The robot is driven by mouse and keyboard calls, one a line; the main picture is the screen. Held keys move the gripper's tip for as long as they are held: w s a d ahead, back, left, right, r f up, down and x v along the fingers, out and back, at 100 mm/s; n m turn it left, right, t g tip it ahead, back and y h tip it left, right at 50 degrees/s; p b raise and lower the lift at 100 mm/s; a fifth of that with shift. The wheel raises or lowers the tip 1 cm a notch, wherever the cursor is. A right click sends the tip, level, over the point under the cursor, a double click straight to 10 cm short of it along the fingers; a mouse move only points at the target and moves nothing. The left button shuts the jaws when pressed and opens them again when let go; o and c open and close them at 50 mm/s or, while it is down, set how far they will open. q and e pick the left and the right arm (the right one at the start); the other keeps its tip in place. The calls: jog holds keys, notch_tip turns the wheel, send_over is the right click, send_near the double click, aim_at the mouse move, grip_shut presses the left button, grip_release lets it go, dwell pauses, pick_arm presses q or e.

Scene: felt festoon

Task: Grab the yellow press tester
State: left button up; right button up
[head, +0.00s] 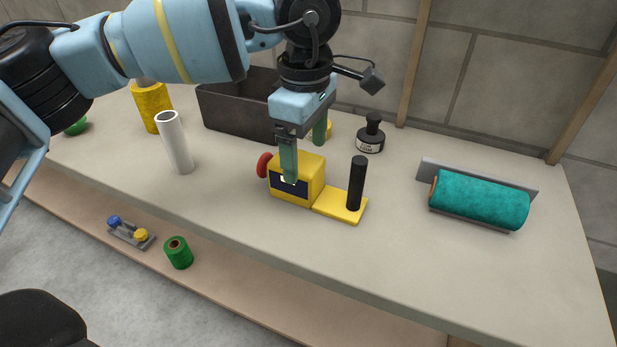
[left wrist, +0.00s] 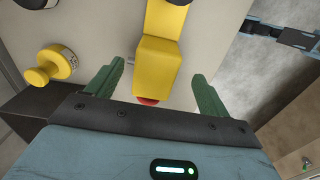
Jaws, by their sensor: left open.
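The yellow press tester (head: 309,180) stands on the workbench. It has a boxy body with a dark front panel, a red knob on its left end, and a flat yellow base with an upright black handle on the right. My left gripper (head: 305,163) is open above it, with one green finger in front of the body and one behind. In the left wrist view the tester's body (left wrist: 158,62) lies between the open fingers (left wrist: 158,72), with a gap on each side. I cannot tell whether a finger touches it. My right gripper is not in view.
A dark bin (head: 235,112) stands behind and left of the tester. A black bottle (head: 371,133) is behind it. A teal roll (head: 480,200) lies in a grey holder at right. A white tube (head: 174,143) and yellow roll (head: 151,106) stand at left.

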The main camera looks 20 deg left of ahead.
aim_at(308, 163)
pick_arm(q)
jog(key=shift+w+f, duration=0.2)
jog(key=shift+f, duration=2.9)
jog(key=c, duration=1.2)
